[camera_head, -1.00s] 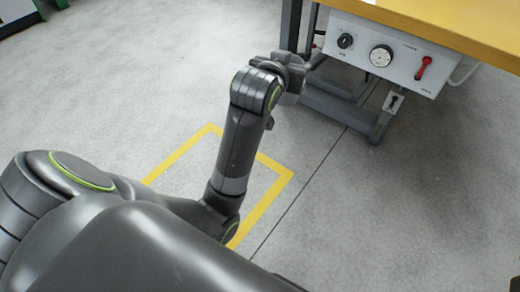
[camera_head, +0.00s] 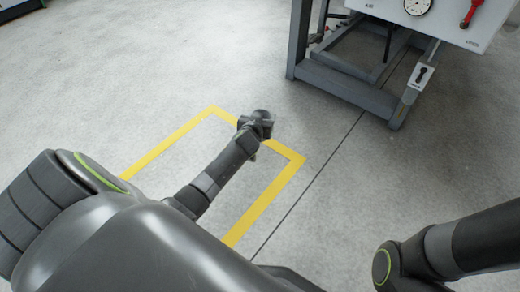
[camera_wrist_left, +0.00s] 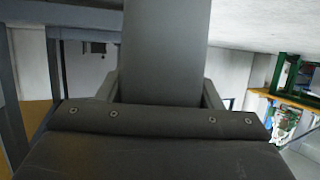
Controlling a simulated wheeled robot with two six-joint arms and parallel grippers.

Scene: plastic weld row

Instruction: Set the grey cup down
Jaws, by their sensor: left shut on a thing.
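My left gripper (camera_head: 262,125) is at the end of my left arm, seen over the far right part of a yellow floor outline in the head view. In the left wrist view, a smooth dark grey body, taken as the grey cup (camera_wrist_left: 167,50), stands up between the finger parts. My left gripper is shut on it. The wrist housing hides its lower end. In the head view I cannot make the cup out clearly from the gripper. My right arm shows at the lower right, but its gripper is out of view.
A grey metal bench frame (camera_head: 345,88) with a white control panel (camera_head: 430,18) stands at the upper right. The yellow outline (camera_head: 165,148) lies on bare concrete floor, with free floor around it. The left wrist view shows a green frame (camera_wrist_left: 290,75) at the right.

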